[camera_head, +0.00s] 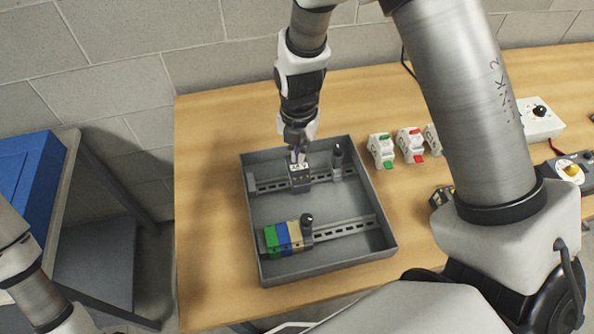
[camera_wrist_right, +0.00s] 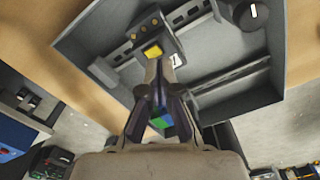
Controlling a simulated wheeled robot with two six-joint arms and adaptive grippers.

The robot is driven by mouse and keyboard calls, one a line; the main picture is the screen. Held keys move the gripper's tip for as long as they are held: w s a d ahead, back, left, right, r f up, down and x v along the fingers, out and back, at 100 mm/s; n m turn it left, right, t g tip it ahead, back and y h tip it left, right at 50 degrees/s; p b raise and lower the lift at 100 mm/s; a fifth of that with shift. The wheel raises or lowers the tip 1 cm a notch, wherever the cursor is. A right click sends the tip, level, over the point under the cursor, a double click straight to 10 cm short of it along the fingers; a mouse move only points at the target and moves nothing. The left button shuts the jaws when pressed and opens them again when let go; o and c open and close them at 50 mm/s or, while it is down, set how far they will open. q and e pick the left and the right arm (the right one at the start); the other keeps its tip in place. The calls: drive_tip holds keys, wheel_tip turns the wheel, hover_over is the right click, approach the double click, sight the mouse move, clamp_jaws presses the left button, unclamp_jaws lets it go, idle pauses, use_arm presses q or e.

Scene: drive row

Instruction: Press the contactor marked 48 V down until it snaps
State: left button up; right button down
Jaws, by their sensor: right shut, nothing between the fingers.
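A dark grey contactor (camera_head: 299,184) with a pale marked top sits at the upper rail (camera_head: 265,184) of a grey tray (camera_head: 320,264). The marking is too small to read for sure. In the right wrist view the contactor (camera_wrist_right: 159,22) shows a yellow square and a white label. My right gripper (camera_head: 297,155) points down at its top, shut and empty. In the wrist view the fingertips (camera_wrist_right: 161,66) overlap the contactor's near edge; I cannot tell whether they touch it. Whether the contactor is fully seated is hidden. My left gripper is out of view; only my left arm shows.
The lower rail (camera_head: 345,226) carries green (camera_head: 271,241), blue (camera_head: 284,238) and beige blocks. Black-knobbed posts (camera_head: 337,156) stand on the rails. White modules (camera_head: 381,150) stand right of the tray. A blue box (camera_head: 28,175) is at left. The table left of the tray is clear.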

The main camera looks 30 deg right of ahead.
drive_tip(key=shift+f+b, duration=0.6)
drive_tip(key=shift+f, duration=0.25)
drive_tip(key=shift+r, duration=0.1)
wheel_tip(320, 180, up, 8)
drive_tip(key=p, duration=0.6)
idle(0.7)
